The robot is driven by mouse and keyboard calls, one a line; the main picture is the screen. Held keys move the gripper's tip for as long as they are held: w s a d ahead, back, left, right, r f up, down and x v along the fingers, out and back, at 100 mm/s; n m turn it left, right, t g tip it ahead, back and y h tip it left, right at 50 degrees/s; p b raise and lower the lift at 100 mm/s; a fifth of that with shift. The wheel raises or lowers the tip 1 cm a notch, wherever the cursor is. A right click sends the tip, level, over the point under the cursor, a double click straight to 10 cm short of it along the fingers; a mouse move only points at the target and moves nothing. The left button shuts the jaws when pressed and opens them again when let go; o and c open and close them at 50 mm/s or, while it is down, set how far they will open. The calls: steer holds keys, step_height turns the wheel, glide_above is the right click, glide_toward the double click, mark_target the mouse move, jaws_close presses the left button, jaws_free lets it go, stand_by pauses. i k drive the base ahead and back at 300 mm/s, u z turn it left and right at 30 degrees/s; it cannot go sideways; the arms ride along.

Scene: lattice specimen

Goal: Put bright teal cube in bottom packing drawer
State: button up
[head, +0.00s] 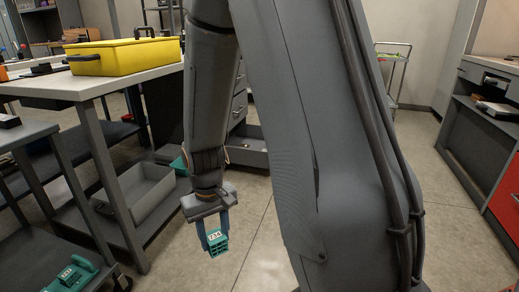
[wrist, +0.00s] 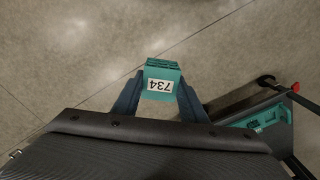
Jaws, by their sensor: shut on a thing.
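A bright teal cube (head: 217,246) with a white label reading 734 hangs above the floor in the head view. My gripper (head: 214,234) points down and is shut on it, with a blue-grey finger on either side. In the wrist view the cube (wrist: 163,72) sits between the fingertips (wrist: 160,92), its label upside down. Behind my arm in the head view, a grey drawer unit (head: 239,103) has a low drawer (head: 250,156) pulled out. My arm hides part of this drawer and the unit.
A workbench (head: 50,88) with a yellow case (head: 123,56) stands left, with a grey bin (head: 151,190) on its lower shelf. Another teal labelled item (head: 70,275) lies at lower left. The floor (head: 262,262) around the cube is clear. A cart (head: 393,68) stands at the back.

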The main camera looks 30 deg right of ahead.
mark_target(260, 148)
steer(key=z, duration=0.55)
steer(key=i, duration=1.65)
steer(key=z, duration=0.6)
steer(key=i, duration=2.05)
steer(key=u, duration=0.2)
